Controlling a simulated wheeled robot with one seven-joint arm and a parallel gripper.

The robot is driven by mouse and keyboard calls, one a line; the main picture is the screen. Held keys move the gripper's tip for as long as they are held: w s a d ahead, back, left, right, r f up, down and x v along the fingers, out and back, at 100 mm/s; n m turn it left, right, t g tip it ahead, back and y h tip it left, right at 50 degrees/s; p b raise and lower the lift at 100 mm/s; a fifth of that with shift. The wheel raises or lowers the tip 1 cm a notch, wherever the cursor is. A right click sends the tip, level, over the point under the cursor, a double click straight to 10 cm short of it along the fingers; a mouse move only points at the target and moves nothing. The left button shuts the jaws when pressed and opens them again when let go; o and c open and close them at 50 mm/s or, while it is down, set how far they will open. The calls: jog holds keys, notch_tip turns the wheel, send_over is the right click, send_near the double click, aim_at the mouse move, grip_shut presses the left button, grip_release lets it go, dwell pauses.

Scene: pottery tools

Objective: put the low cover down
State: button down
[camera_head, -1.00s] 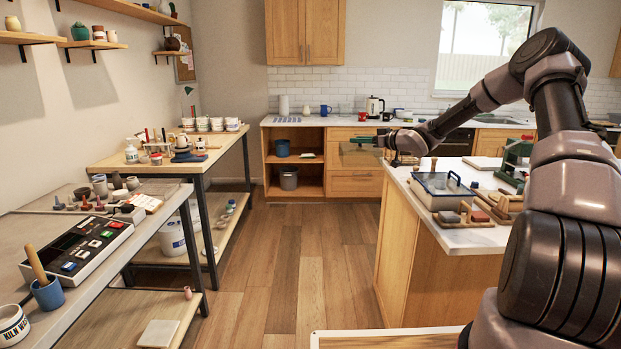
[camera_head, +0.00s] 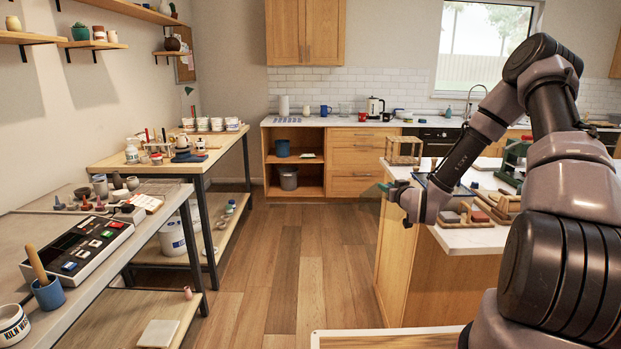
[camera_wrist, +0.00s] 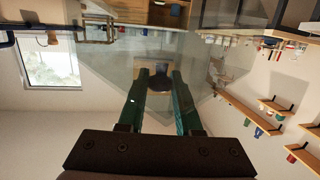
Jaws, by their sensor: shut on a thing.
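My gripper (camera_head: 384,187) has green fingers and is over the left edge of the island counter (camera_head: 478,241). The clear cover (camera_wrist: 112,62) spreads out beyond the fingertips in that view. In the head view the cover (camera_head: 369,194) is only a faint tinted pane beside the fingers, left of the counter edge. It appears held in the air; its tilt is hard to tell.
A wooden open frame (camera_head: 403,150) stands on the counter behind my gripper. Wooden holders with blocks (camera_head: 482,214) and a green tool (camera_head: 515,160) stand to the right. My forearm hides most of the dark-edged box there. The floor aisle (camera_head: 310,260) is clear.

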jog(key=s+d+f, duration=0.1)
jog(key=s+d+m+h, duration=0.1)
jog(key=s+f+h, duration=0.1)
jog(key=s, duration=0.1)
jog(key=shift+d+f, duration=0.3)
jog(key=shift+d, duration=0.1)
jog(key=shift+m, duration=0.3)
jog(key=s, duration=0.1)
jog(key=s+r, duration=0.1)
jog(key=s, duration=0.1)
jog(key=s+r, duration=0.1)
jog(key=s, duration=0.1)
jog(key=shift+s+d+r, duration=0.15)
jog(key=shift+d+r, duration=0.05)
